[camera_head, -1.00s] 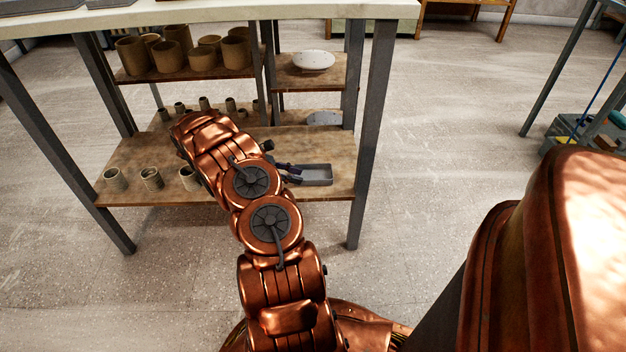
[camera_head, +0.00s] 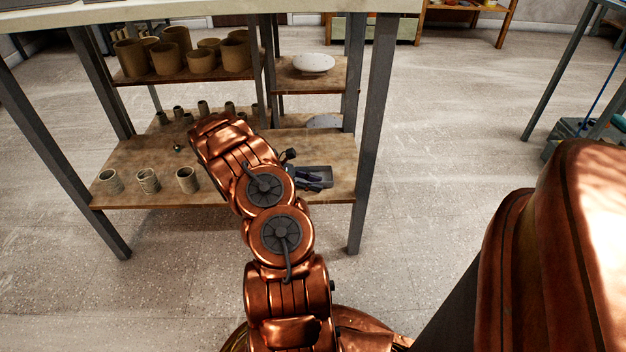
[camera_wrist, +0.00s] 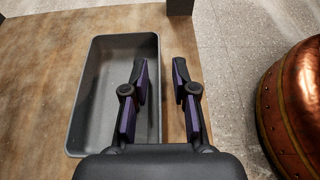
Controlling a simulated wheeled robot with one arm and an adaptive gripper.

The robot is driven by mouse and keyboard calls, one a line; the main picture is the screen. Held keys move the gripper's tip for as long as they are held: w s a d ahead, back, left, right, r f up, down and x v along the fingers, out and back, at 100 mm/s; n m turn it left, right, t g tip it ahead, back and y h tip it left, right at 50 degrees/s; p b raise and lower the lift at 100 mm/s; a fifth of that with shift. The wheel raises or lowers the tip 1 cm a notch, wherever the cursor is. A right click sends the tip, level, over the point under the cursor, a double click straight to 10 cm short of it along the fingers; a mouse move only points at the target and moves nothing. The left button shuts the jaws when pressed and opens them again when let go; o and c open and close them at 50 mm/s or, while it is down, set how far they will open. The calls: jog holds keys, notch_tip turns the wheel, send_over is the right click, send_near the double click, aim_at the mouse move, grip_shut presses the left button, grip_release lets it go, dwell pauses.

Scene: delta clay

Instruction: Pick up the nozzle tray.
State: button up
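The nozzle tray (camera_head: 327,171) is a grey, shallow rectangular tray on the lower wooden shelf, near its right end. In the wrist view the tray (camera_wrist: 96,85) looks empty, with its long side running away from me. My gripper (camera_wrist: 161,78) is open and empty. Its left finger shows over the tray's interior and its right finger outside, so the tray's right wall lies between them in the picture. I cannot tell how far the fingertips are above the rim. In the head view my gripper (camera_head: 308,176) partly covers the tray.
The wooden shelf (camera_head: 140,160) also carries several small clay cups (camera_head: 148,181) to the left. A table leg (camera_head: 370,130) stands close to the right of the tray. A shelf above holds brown pots (camera_head: 175,42) and a white bowl (camera_head: 314,63). Open floor (camera_head: 440,130) lies right.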

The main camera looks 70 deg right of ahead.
grip_shut()
dwell(0.3)
